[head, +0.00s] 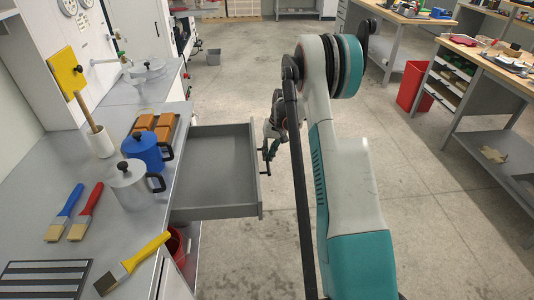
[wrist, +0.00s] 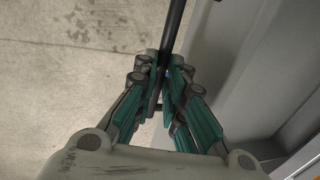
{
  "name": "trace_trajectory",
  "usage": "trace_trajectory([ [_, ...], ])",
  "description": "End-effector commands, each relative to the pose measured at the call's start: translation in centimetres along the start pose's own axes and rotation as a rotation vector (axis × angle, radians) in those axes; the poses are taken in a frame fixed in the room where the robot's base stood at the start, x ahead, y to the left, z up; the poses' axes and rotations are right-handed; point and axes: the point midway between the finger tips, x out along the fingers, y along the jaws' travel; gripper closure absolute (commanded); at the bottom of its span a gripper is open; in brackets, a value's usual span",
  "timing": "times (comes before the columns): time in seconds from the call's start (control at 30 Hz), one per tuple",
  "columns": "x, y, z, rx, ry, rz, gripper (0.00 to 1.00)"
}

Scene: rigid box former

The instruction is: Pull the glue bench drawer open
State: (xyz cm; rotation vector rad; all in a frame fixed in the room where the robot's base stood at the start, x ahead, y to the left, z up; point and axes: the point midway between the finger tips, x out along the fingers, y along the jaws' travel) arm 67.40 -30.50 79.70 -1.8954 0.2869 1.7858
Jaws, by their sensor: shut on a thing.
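The glue bench drawer (head: 212,160) is grey and stands pulled well out from the bench (head: 185,75); its inside looks empty. Its dark bar handle (head: 264,178) is on the front panel, which faces right in the head view. My gripper (head: 271,150) is at the drawer front, partly hidden behind my arm. In the wrist view the teal-padded fingers of my gripper (wrist: 168,75) are closed around the black handle bar (wrist: 175,25), with the grey drawer front (wrist: 225,60) just to the right.
The bench top holds a blue pot (head: 143,150), a grey pot (head: 130,185), several brushes (head: 85,212) and orange blocks (head: 155,124). A red bin (head: 411,87) stands by the right benches. The floor between is clear.

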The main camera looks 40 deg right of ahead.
Motion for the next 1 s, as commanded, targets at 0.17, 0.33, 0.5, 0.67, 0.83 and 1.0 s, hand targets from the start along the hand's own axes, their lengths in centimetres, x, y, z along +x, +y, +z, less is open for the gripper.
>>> trace_trajectory([
  [0.17,0.0,0.0,0.0,0.000,0.000,0.000,0.69],
  [0.33,0.0,0.0,0.0,0.000,0.000,0.000,0.69],
  [0.5,-0.2,0.0,0.0,0.000,0.000,0.000,0.69],
  [0.67,-2.0,0.0,0.0,0.001,0.000,0.000,0.69],
  [0.83,-5.3,0.0,0.0,0.001,0.000,0.000,0.69],
  [1.0,-8.7,0.0,0.0,0.001,0.000,0.000,0.69],
])
